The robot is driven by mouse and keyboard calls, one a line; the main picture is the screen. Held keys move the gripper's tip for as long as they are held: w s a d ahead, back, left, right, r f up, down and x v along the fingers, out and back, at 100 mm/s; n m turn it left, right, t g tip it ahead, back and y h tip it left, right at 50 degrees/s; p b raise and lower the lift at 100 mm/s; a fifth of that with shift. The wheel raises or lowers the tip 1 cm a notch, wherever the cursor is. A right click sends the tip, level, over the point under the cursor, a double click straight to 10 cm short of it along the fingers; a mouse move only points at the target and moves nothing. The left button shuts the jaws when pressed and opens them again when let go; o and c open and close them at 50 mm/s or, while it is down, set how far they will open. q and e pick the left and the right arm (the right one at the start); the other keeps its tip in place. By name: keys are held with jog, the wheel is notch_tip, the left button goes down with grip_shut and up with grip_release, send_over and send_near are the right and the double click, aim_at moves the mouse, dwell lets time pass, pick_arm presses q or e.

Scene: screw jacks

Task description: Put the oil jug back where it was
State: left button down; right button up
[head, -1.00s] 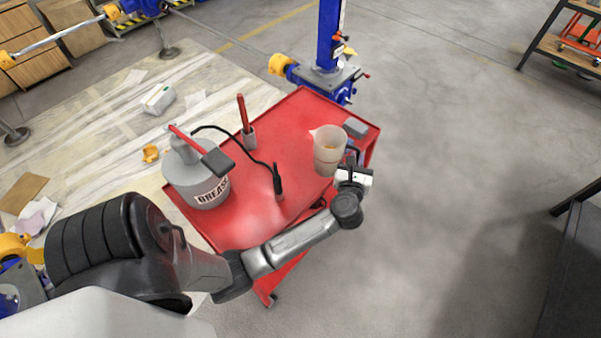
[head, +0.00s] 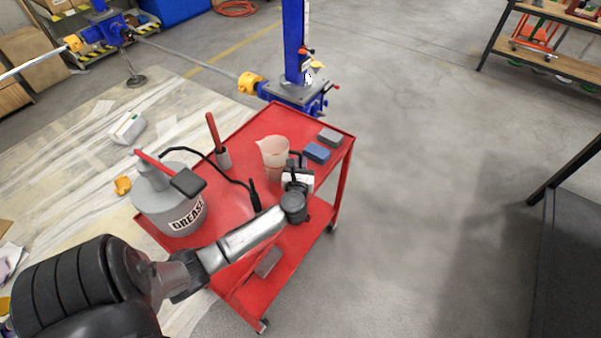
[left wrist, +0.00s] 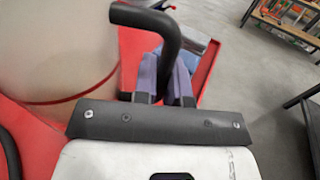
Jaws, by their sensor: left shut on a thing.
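The oil jug (head: 273,152) is a translucent, whitish jug with a dark handle, upright at the right part of the red cart's top. In the left wrist view the jug (left wrist: 60,45) fills the left side, and its base looks to be at the red surface; I cannot tell for certain whether it touches. My left gripper (head: 295,165) is at the jug's near right side. In the left wrist view its fingers (left wrist: 166,82) are shut on the black handle (left wrist: 158,35). My right gripper is in neither view.
A blue screw jack (head: 297,92) stands behind.

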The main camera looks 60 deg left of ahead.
pick_arm(q)
notch_tip(320, 180, down, 3)
jog(key=shift+f+b, duration=0.1)
jog(key=shift+b, duration=0.5)
jog(key=shift+f, duration=0.35)
jog(key=shift+f, duration=0.1)
jog(key=shift+f+b, duration=0.15)
jog(key=shift+b, duration=0.15)
jog(key=c, duration=1.2)
grip_release()
jog(key=shift+o, duration=0.2)
